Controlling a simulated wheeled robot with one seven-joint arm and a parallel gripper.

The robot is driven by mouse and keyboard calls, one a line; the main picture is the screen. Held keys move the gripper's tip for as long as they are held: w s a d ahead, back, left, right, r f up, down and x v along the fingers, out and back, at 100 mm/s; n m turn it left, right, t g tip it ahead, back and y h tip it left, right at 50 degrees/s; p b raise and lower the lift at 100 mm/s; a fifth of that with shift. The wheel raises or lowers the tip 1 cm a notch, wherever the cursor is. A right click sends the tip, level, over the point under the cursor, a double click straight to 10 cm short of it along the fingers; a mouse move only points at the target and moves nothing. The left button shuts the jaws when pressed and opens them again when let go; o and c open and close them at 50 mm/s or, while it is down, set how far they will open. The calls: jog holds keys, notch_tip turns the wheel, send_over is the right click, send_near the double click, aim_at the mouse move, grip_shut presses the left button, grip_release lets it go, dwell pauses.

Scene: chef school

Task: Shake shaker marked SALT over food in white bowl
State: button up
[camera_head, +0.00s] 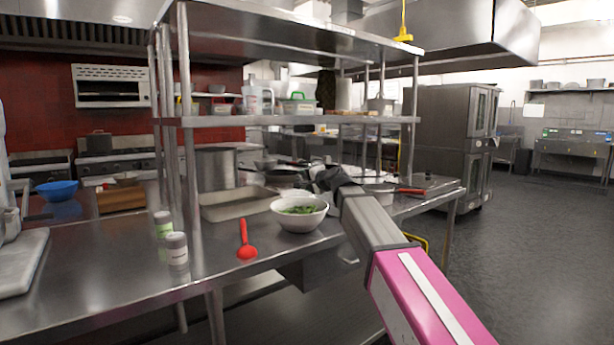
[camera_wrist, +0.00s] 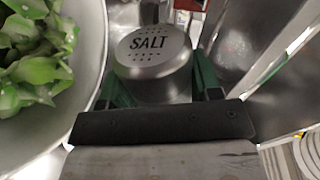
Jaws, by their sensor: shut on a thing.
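A metal shaker with a perforated lid marked SALT (camera_wrist: 150,48) sits between the green fingers of my gripper (camera_wrist: 160,82) in the wrist view. The gripper is shut on it, and the lid faces the wrist camera. The white bowl (camera_head: 300,222) with green leaves (camera_head: 299,210) stands on the steel table in the head view. In the wrist view the bowl's rim (camera_wrist: 98,60) and leaves (camera_wrist: 35,55) are at the left, beside the shaker. In the head view my gripper (camera_head: 328,178) is just behind and right of the bowl; the held shaker cannot be made out there.
Two other shakers (camera_head: 177,249) (camera_head: 163,224) stand by the shelf post at the left. An overhead shelf (camera_head: 300,120) spans the table.

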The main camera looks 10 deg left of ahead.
jog(key=shift+f, duration=0.4)
jog(key=shift+r, duration=1.5)
jog(key=shift+f, duration=1.55)
jog(key=shift+r, duration=0.1)
